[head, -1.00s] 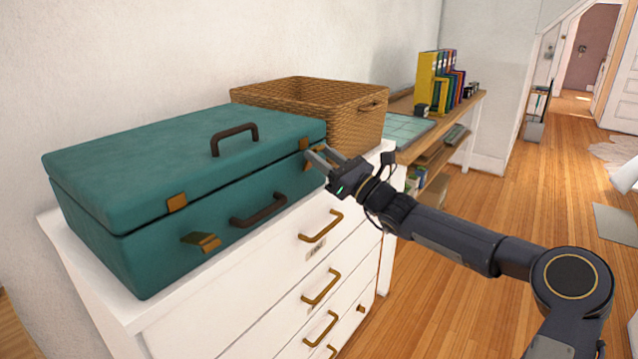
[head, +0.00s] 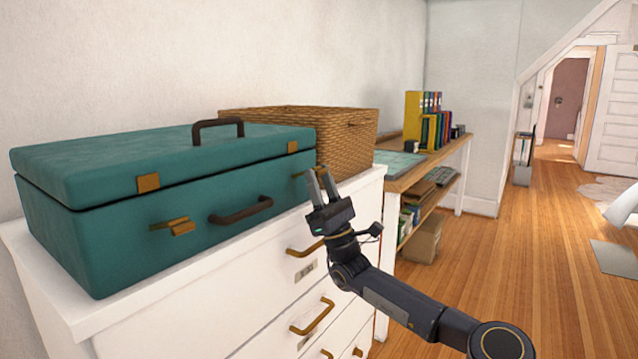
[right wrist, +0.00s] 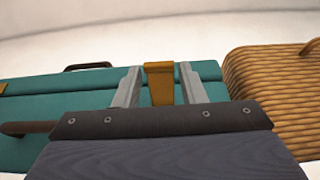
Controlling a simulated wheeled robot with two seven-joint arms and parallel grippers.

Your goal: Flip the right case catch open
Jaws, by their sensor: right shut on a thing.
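The teal case (head: 100,240) lies closed on the white dresser. Its right catch has a brass plate (head: 292,147) on the lid edge; the brass part below is mostly hidden by my fingers in the head view. In the right wrist view the right catch (right wrist: 160,84) stands between my two grey fingers. My right gripper (head: 319,172) is at the case's front right and is shut on this catch; how far the catch is turned I cannot tell. The left catch (head: 175,227) sticks out from the front, apart from its lid plate (head: 148,183). My left gripper is out of view.
A wicker basket (head: 345,143) stands just right of and behind the case. Dark handles are on the lid (head: 217,124) and the front (head: 240,211). The white dresser (head: 240,320) has brass drawer pulls below my arm.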

